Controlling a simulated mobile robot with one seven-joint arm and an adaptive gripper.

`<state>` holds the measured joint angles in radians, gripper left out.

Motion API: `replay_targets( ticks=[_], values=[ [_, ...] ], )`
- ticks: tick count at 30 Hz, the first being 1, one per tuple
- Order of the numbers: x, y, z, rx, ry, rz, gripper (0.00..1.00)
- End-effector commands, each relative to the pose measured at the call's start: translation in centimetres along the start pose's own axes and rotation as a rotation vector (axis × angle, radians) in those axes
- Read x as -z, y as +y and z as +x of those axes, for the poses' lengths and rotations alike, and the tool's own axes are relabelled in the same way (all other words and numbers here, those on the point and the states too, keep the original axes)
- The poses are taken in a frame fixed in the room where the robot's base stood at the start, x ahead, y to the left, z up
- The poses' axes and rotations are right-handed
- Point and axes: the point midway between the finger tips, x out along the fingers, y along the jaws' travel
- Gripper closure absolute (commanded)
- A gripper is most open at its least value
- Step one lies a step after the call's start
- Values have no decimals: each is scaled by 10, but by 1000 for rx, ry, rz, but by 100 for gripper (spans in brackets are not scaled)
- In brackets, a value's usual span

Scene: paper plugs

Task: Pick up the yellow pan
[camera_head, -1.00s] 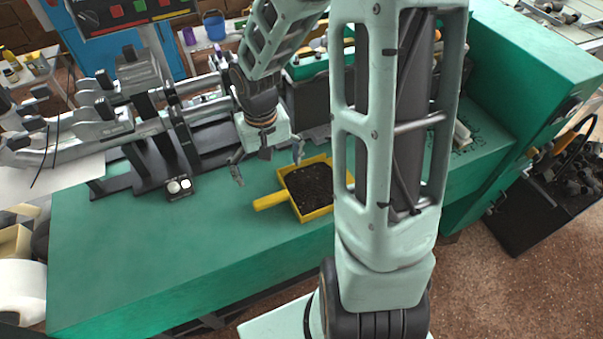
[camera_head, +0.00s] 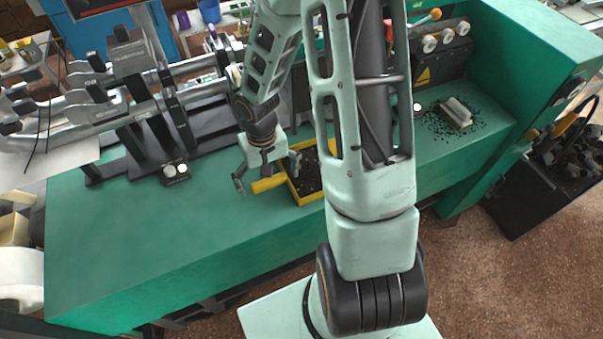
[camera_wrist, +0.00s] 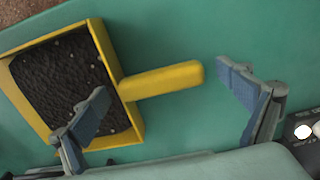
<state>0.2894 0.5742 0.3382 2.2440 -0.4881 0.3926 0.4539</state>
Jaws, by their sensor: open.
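The yellow pan (camera_head: 308,185) lies on the green bench top (camera_head: 140,230), filled with dark granular material and partly hidden behind my arm in the head view. Its handle (camera_head: 268,184) points left. In the wrist view the pan's tray (camera_wrist: 124,107) is at the left, and its handle (camera_wrist: 162,80) points right. My gripper (camera_head: 268,177) is open and close to the handle in the head view. In the wrist view one finger of my gripper (camera_wrist: 165,90) overlaps the tray, and the other is just right of the handle's end. No contact with the pan is clear.
A small block with round white knobs (camera_head: 175,171) sits left of my gripper. A brush-like object (camera_head: 455,112) lies among dark crumbs at right. The bench's front left is clear.

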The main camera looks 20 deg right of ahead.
Motion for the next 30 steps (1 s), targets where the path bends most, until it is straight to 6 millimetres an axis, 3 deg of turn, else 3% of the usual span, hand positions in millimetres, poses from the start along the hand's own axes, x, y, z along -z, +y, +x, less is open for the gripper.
replay_targets(
  ticks=[7,19,30],
  values=[
    [0,0,1,0,1,0,7],
    [0,0,1,0,1,0,51],
    [1,0,-4,-1,3,1,51]
  ],
)
